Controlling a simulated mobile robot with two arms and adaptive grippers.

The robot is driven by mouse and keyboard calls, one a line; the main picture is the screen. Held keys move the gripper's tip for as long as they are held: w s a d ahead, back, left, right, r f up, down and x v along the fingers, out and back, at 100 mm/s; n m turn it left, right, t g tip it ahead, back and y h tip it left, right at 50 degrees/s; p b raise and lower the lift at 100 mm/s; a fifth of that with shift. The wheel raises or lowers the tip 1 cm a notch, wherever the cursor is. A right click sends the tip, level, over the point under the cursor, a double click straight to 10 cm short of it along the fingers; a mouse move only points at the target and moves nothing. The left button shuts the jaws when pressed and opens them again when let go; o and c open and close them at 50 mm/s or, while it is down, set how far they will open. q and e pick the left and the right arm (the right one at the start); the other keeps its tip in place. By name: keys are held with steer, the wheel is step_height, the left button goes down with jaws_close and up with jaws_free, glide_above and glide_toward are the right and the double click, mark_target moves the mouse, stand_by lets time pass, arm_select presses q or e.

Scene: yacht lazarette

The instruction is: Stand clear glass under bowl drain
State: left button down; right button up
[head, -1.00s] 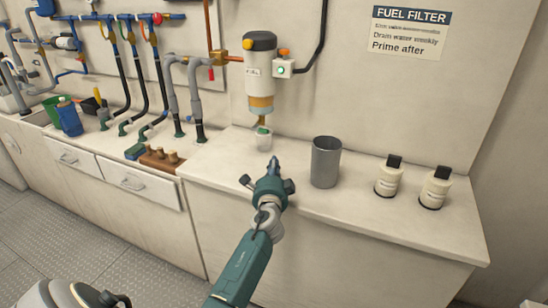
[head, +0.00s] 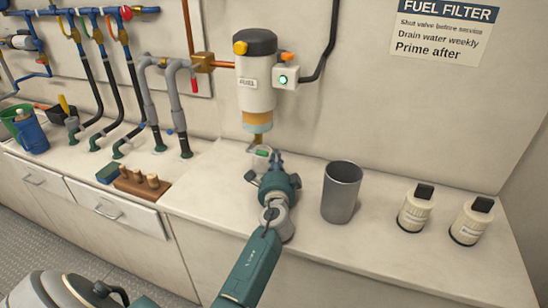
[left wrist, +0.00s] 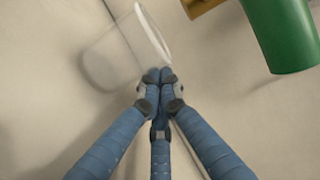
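The small clear glass (head: 262,163) is on the white counter, close below the fuel filter's amber bowl (head: 257,122). A green part of the drain shows at the glass's mouth. In the left wrist view the clear glass (left wrist: 108,58) is see-through, its pale rim toward the upper right. My left gripper (head: 277,156) is just right of the glass in the head view. Its fingertips (left wrist: 159,75) are together, right by the glass's rim. I see no glass between them, and contact is unclear. My right gripper is out of view.
A grey tumbler (head: 341,193) stands right of my left gripper. Two white bottles with black caps (head: 415,210) (head: 471,222) stand farther right. A wooden block with pegs (head: 142,182) and hoses are to the left. A green cylinder (left wrist: 285,35) is close in the wrist view.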

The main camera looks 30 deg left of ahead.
arm_select(q)
steer(key=shift+w, duration=0.15)
steer(key=shift+r, duration=0.1)
steer(key=shift+s+a, duration=0.15)
steer(key=shift+s, duration=0.4)
steer(key=shift+s+a, duration=0.15)
steer(key=shift+s, duration=0.4)
